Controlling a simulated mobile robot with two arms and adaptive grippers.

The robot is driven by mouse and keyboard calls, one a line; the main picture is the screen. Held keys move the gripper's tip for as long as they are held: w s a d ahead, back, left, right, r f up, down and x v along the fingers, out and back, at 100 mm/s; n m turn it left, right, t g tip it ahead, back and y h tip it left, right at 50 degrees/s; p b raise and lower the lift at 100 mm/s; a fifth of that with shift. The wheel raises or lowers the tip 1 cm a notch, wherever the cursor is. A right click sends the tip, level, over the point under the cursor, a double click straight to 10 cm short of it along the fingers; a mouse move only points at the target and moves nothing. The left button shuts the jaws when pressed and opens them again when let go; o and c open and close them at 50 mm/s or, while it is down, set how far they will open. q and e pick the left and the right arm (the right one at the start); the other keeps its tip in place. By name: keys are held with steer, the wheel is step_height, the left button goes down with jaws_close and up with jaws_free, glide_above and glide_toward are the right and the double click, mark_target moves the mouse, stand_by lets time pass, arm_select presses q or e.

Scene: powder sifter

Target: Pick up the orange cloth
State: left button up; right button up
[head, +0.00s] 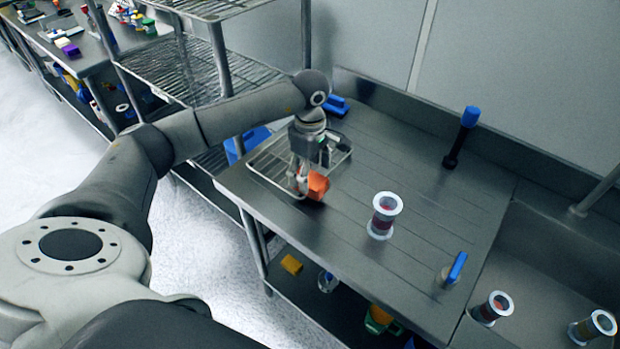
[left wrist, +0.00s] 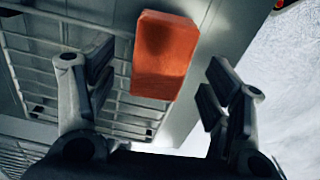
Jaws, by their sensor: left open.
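The orange cloth (head: 318,186) looks like a folded, block-like piece at the front right side of a wire tray (head: 263,180) on the steel counter. In the left wrist view the orange cloth (left wrist: 164,50) lies ahead of the fingers and in line with the gap between them. My left gripper (head: 301,184) is pointed down over the tray, just left of the cloth. Its two fingers (left wrist: 158,90) are spread apart with nothing held. Whether a finger touches the cloth is hard to tell. My right gripper is out of view.
A sifter cylinder with white rims (head: 384,214) stands right of the tray. A blue-handled tool (head: 467,125) stands at the back and another blue item (head: 456,268) near the front right. A sink holds more cylinders (head: 493,308). A wire shelf rack (head: 185,65) stands left.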

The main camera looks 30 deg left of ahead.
arm_select(q)
step_height(320, 180, down, 2)
steer(key=shift+s+f, duration=0.1)
steer(key=shift+a+f+p, duration=0.1)
steer(key=shift+f+p, duration=0.15)
steer(key=shift+p, duration=0.05)
steer(key=shift+f, duration=0.1)
steer(key=c, duration=1.1)
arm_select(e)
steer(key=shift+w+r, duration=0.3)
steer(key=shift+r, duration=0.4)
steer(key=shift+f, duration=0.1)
